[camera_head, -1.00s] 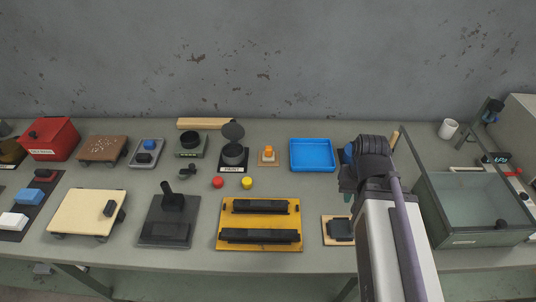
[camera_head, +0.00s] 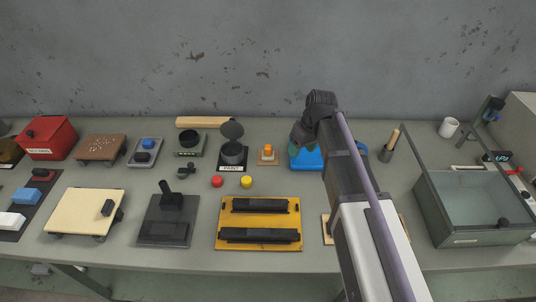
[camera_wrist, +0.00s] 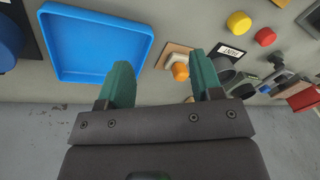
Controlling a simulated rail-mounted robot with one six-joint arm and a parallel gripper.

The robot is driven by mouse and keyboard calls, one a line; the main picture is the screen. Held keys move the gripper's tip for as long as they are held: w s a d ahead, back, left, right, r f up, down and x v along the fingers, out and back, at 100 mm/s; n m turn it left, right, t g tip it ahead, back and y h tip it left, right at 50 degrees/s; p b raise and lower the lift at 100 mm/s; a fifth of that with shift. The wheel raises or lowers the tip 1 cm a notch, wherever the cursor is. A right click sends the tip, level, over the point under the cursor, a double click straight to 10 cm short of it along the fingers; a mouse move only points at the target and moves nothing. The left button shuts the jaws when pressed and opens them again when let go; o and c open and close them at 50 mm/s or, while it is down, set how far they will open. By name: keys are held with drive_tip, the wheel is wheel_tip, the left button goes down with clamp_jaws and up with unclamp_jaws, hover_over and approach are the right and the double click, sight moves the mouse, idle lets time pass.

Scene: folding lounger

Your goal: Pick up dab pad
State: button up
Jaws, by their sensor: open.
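My gripper (camera_head: 302,140) is above the blue tray, its two green fingers apart and nothing between them. In the wrist view my gripper (camera_wrist: 160,75) is also open. A small orange-topped piece (camera_head: 268,150) with a pale lower part stands on a small wooden base (camera_head: 268,161), left of my gripper. In the wrist view the orange-topped piece (camera_wrist: 180,70) lies between the fingers' outlines, close to one finger, but apart in depth. No label identifies the dab pad, so I cannot tell whether this piece is it.
The blue tray (camera_head: 307,158) is empty where visible. A black pot marked PAINT (camera_head: 233,152) with its lid raised stands left of the orange-topped piece. Red (camera_head: 217,181) and yellow (camera_head: 246,182) knobs sit in front. A glass-walled box (camera_head: 470,205) stands at the right.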

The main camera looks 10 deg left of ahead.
sight(268, 146)
drive_tip(key=w+a+r+n+y, duration=0.1)
drive_tip(key=w+a+n+y, duration=0.1)
drive_tip(key=w+a+n, duration=0.8)
drive_tip(key=shift+n, duration=0.8)
drive_tip(key=f+b, duration=0.1)
drive_tip(key=s+d+f+b, duration=0.1)
drive_tip(key=f+b, duration=0.1)
drive_tip(key=s+f+b, duration=0.1)
drive_tip(key=f+b, duration=0.1)
drive_tip(key=shift+d+f, duration=0.15)
drive_tip(key=shift+f, duration=0.05)
drive_tip(key=shift+a+f+b, duration=0.15)
drive_tip(key=shift+a+b, duration=0.05)
drive_tip(key=shift+b, duration=0.1)
drive_tip(key=b+x, duration=0.4)
drive_tip(key=x, duration=0.1)
drive_tip(key=shift+w+a+b, duration=0.1)
drive_tip(key=shift+a+b, duration=0.15)
drive_tip(key=shift+b, duration=0.05)
drive_tip(key=shift+r, duration=0.25)
drive_tip(key=shift+c, duration=0.2)
drive_tip(key=c, duration=1)
drive_tip(key=shift+o, duration=0.2)
drive_tip(key=shift+p, duration=0.3)
